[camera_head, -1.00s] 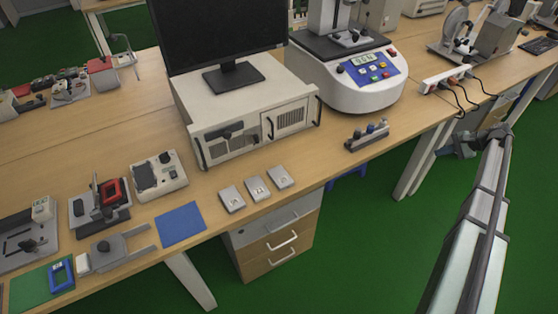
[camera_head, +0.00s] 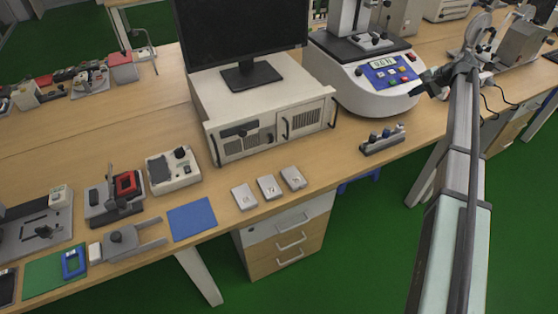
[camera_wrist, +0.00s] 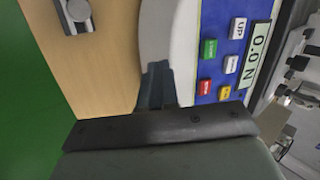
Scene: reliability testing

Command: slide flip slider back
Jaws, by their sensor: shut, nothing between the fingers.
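I cannot tell for sure which part is the flip slider. A small grey block with several dark knobs (camera_head: 382,140) sits near the table's front edge; part of what looks like it shows at the top left of the wrist view (camera_wrist: 75,15). A grey plate with a black knob and two prongs (camera_head: 125,240) lies at the lower left, apart from my gripper. My gripper (camera_head: 413,94) is shut and empty, in front of the white test machine (camera_head: 350,88). In the wrist view its fingertips (camera_wrist: 157,70) are together beside the blue button panel (camera_wrist: 225,50).
A monitor (camera_head: 240,35) stands on a beige computer case (camera_head: 270,125). Three small grey blocks (camera_head: 268,187) and a blue mat (camera_head: 192,218) lie in front. Cables run over the table at right. Bare table lies between the case and the knobbed block.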

